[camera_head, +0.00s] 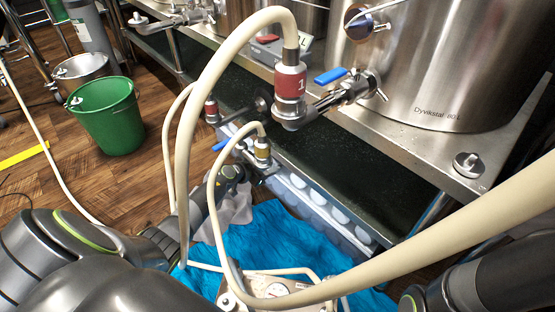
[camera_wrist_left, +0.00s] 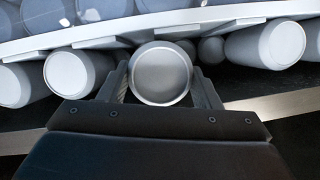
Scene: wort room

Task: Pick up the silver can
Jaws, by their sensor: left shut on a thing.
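The silver can (camera_wrist_left: 161,74) is in the middle of the left wrist view, its round end facing the camera. My left gripper (camera_wrist_left: 164,88) has one finger on each side of the can and is shut on it. The can sits just below the pale edge of a rack, among white cylinders. In the head view my left arm reaches in from the left, under the bench, and hoses partly cover its wrist. I cannot make out the silver can there. My right arm shows only in part at the lower right, and its gripper is out of view.
Several white cylinders (camera_wrist_left: 79,73) flank the can closely. A steel kettle (camera_head: 430,70) stands on the bench above a dark lower shelf (camera_head: 350,165). A thick beige hose (camera_head: 470,215) crosses in front. A green bucket (camera_head: 105,118) stands on the floor at left.

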